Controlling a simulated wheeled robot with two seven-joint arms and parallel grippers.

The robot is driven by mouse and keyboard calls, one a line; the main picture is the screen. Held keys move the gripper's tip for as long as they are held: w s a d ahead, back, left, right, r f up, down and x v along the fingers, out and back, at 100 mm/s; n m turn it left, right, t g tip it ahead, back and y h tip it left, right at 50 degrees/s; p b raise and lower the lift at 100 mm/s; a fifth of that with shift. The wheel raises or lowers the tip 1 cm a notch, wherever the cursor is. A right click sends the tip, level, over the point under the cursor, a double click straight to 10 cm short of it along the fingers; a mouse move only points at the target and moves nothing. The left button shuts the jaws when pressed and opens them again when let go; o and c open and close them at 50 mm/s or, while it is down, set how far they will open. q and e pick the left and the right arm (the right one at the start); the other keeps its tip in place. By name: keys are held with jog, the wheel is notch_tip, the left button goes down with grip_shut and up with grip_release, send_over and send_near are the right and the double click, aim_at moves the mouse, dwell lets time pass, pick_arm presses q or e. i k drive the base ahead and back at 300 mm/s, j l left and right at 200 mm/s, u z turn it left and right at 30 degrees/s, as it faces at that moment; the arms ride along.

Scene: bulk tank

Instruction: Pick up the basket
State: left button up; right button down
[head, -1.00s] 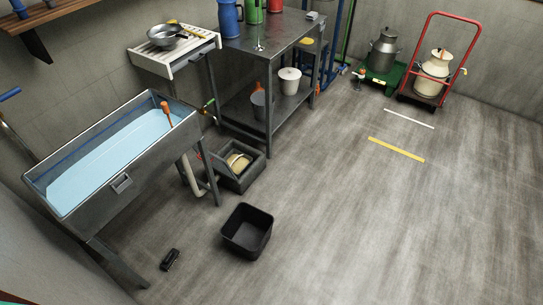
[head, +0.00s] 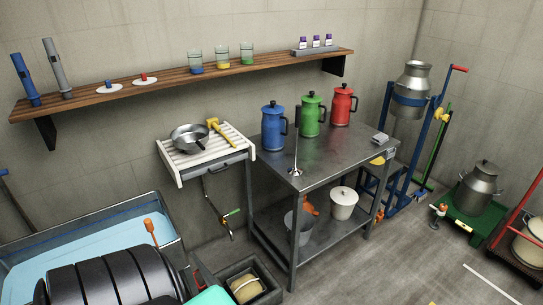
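No thing that is plainly a basket shows now. The closest in form is a dark open crate (head: 222,271) on the floor at the bottom of the head view, between the sink and the steel table; a tan, rounded thing (head: 246,289) lies in it. Its lower part is cut off by the frame. The black bin seen on the floor earlier is out of view. A black ribbed arm link of mine fills the bottom left and covers part of the sink. Neither of my grippers shows.
A water-filled sink (head: 80,243) stands at left. A steel table (head: 325,160) bears blue (head: 273,128), green (head: 311,115) and red (head: 343,105) jugs. A wall shelf (head: 180,81) runs above. A milk can (head: 480,188) stands at right.

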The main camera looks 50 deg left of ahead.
aim_at(245, 287)
jog(key=i+l+u, duration=0.1)
jog(key=i+u, duration=0.25)
jog(key=i, duration=0.15)
jog(key=i+l+u, duration=0.35)
jog(key=i, duration=0.2)
jog(key=i+l+u, duration=0.35)
jog(key=i+j, duration=0.1)
jog(key=i, duration=0.05)
